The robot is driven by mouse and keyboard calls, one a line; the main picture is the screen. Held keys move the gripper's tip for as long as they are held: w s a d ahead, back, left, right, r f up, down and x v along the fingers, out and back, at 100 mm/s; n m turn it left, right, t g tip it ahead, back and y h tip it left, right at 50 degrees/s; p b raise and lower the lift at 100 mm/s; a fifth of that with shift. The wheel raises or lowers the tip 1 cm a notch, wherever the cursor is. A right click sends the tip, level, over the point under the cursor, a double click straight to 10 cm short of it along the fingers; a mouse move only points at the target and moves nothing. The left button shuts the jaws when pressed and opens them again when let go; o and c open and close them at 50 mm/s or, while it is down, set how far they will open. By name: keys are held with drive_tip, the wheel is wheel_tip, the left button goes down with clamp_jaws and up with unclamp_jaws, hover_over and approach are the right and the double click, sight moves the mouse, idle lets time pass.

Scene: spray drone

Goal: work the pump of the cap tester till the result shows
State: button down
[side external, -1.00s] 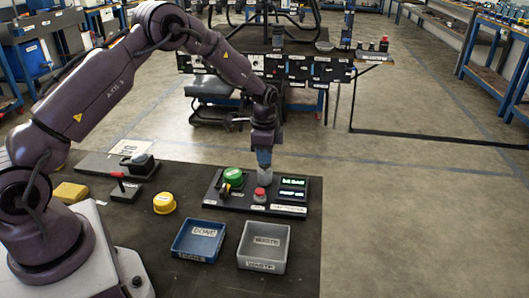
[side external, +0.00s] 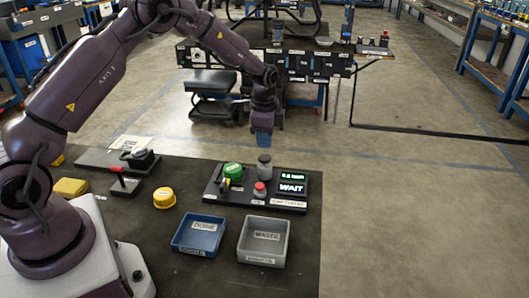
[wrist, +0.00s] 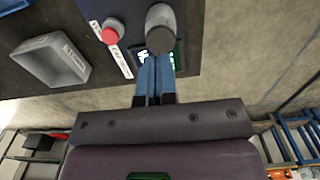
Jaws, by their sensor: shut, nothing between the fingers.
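The cap tester (side external: 240,198) is a black panel near the table's far right edge. Its grey pump plunger (side external: 264,166) stands upright, and it also shows in the wrist view (wrist: 162,35). Beside it are a red button (side external: 260,189), a green cap (side external: 232,171) and a small yellow part (side external: 226,185). The lower display (side external: 292,188) reads "WAIT"; the upper display (side external: 292,176) has green text too small to read. My gripper (side external: 263,143) is shut and empty, just above the plunger and apart from it. In the wrist view my fingers (wrist: 155,75) partly hide the displays.
A blue bin marked "DONE" (side external: 182,248) and a grey bin marked "WASTE" (side external: 244,258) stand in front of the tester. A yellow cap (side external: 164,198), a yellow block (side external: 70,188) and a red-handled device (side external: 124,187) lie to the left.

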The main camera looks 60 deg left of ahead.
sight(264, 157)
wheel_tip(264, 157, up, 9)
drive_tip(key=shift+f, duration=0.1)
idle(1.0)
drive_tip(key=s+d+r+n+t, duration=0.2)
drive_tip(key=s+r, duration=0.3)
drive_tip(key=s, duration=0.4)
drive_tip(key=s+d+r+n+t, duration=0.1)
drive_tip(key=s+d+r+n, duration=0.3)
drive_tip(key=s, duration=0.6)
drive_tip(key=s+d+r+n+t, duration=0.2)
drive_tip(key=s+d+r+n, duration=0.1)
drive_tip(key=s, duration=0.7)
wheel_tip(264, 157, up, 3)
drive_tip(key=shift+d+f+t, duration=0.15)
drive_tip(key=shift+d+t, duration=0.15)
drive_tip(key=shift+d, duration=0.6)
